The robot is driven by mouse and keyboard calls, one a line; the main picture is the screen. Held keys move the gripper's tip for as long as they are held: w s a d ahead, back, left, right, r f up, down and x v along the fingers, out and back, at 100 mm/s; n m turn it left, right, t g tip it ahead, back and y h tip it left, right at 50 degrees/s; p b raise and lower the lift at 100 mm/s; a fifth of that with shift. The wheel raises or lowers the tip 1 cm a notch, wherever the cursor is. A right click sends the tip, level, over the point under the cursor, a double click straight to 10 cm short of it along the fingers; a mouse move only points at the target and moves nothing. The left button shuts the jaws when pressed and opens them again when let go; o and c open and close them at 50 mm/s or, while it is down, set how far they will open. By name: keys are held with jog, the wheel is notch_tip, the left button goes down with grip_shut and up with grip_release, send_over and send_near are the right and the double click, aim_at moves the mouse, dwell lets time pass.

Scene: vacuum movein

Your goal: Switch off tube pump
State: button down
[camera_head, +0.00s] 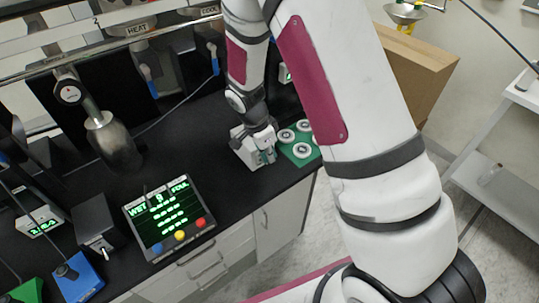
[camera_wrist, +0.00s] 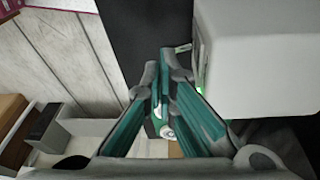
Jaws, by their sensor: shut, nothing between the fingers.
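My gripper (camera_head: 266,152) is at the right end of the black bench, beside a small white box-shaped device, possibly the tube pump. In the wrist view, my gripper (camera_wrist: 161,72) has its teal fingers together with nothing between them. A large pale box (camera_wrist: 265,55), which may be the pump, stands just right of the fingertips. A small green light shows on its near edge, partly behind the right finger. A switch cannot be made out clearly, and I cannot tell whether the fingertips touch the box.
A green holder (camera_head: 303,153) with several white round pieces lies right of my gripper, near the bench edge. A control panel (camera_head: 168,216) with coloured buttons, a blue-based device (camera_head: 80,277) and a hanging metal nozzle (camera_head: 110,140) are to the left. A cardboard box (camera_head: 425,75) stands behind my arm.

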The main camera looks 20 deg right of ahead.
jog(key=shift+s+d+f+p, duration=0.15)
jog(key=shift+s+f+p, duration=0.15)
jog(key=shift+s+f, duration=0.3)
jog(key=shift+w, duration=0.1)
jog(key=shift+w+a+r+b, duration=0.1)
jog(key=shift+w+r+b, duration=0.05)
jog(key=shift+w, duration=0.2)
jog(key=shift+w+a+r+b, duration=0.1)
jog(key=shift+w+b, duration=0.05)
jog(key=shift+w, duration=0.2)
